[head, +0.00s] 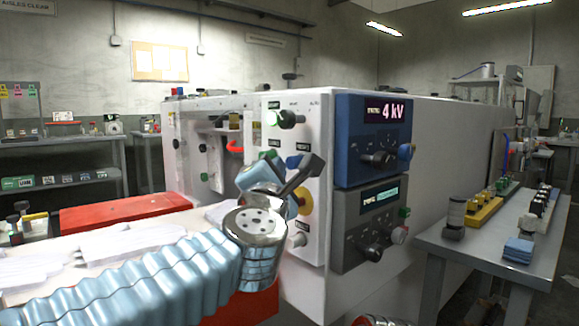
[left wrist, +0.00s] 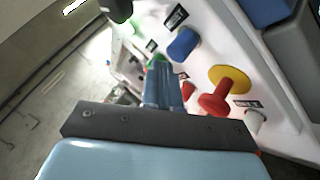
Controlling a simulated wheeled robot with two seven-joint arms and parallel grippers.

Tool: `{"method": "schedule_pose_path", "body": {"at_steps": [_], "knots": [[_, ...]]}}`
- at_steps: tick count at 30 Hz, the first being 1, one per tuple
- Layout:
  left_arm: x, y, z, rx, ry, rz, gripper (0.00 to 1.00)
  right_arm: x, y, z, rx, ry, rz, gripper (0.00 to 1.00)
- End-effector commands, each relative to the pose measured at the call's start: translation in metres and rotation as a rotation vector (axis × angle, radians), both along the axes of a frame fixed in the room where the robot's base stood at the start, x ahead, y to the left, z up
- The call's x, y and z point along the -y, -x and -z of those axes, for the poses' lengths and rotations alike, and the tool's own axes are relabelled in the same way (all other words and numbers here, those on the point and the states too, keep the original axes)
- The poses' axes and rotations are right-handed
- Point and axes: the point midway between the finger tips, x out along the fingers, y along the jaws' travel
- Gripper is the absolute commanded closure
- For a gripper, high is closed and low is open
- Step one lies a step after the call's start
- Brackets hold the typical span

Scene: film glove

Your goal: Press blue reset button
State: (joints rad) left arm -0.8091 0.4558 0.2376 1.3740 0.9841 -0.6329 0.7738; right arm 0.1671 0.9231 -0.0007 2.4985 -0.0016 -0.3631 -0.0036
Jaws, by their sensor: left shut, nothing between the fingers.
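The blue button (left wrist: 183,43) stands on a white control panel in the left wrist view, below a dark label. In the head view the blue button (head: 293,161) shows partly, just above and behind my left gripper (head: 303,174). In the left wrist view my left gripper (left wrist: 161,68) is shut and empty. Its blue-grey fingers point toward the panel, with their tips below and left of the blue button in the picture. I see no clear contact.
A red mushroom button on a yellow disc (left wrist: 228,78) sits close by, with a white knob (left wrist: 254,120) beyond it. Green knobs are also near. Blue (head: 372,130) and grey (head: 368,222) modules stand right of the panel. A side table (head: 470,262) holds several parts.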

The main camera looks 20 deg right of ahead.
Motion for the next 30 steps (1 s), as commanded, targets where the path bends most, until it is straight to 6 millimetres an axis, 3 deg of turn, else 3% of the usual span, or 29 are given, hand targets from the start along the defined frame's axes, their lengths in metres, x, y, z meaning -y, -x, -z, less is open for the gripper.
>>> {"method": "schedule_pose_path", "body": {"at_steps": [13,30], "knots": [[-0.007,0.002,0.001,0.0,0.0,0.0,1.0,0.0,0.0,0.004,0.0,0.0,0.0,0.57],[-0.051,0.019,0.0,0.001,0.0,0.001,1.0,0.0,0.0,0.021,0.0,0.0,0.0,0.57]]}}
